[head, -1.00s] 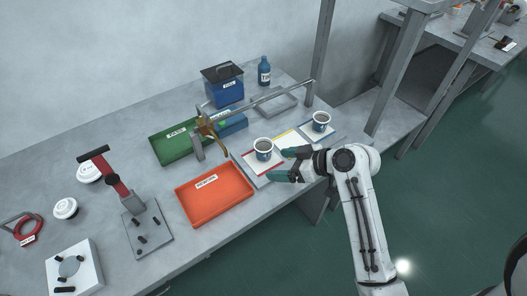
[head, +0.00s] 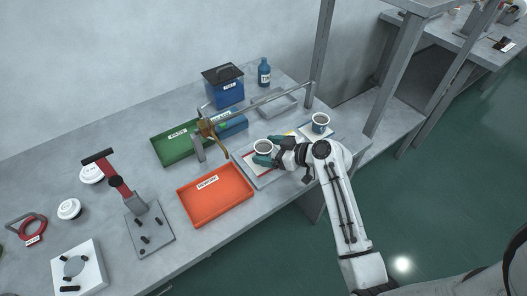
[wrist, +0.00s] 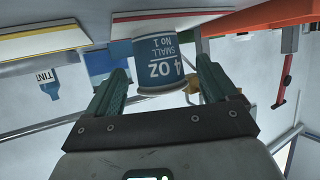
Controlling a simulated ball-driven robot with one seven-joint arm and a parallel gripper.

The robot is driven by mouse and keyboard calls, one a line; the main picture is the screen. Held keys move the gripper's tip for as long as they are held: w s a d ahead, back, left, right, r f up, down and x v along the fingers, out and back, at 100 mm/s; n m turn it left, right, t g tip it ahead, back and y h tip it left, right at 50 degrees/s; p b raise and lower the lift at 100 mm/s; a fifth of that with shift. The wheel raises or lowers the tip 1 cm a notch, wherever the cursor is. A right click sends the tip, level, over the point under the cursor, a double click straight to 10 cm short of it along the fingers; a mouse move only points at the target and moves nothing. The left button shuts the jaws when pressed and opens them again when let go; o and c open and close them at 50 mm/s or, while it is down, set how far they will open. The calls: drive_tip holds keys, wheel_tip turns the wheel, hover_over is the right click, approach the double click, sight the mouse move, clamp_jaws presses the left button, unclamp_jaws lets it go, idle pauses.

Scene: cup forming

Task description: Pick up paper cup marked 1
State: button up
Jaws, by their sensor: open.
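The paper cup marked 1 (head: 263,146) is white with a blue band and stands on a red-edged pad on the bench. In the wrist view the cup (wrist: 159,62) appears upside down, and its blue label reads "4 OZ SMALL No 1". My gripper (head: 265,154) is at the cup, with its green fingers open on either side of it. In the wrist view the gripper (wrist: 155,85) has one finger to the left of the cup and one to the right. I cannot tell whether either finger touches it. A second similar cup (head: 320,123) stands on another pad behind to the right.
An orange tray (head: 216,194) lies in front to the left, and a green tray (head: 179,138) behind it. A metal bar (head: 270,97) with a brass-coloured part (head: 207,129) runs behind the cup. A blue bin (head: 223,92) and blue bottle (head: 264,72) stand farther back.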

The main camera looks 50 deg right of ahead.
drive_tip(key=shift+x, duration=1)
drive_tip(key=c, duration=1)
drive_tip(key=shift+r, duration=0.1)
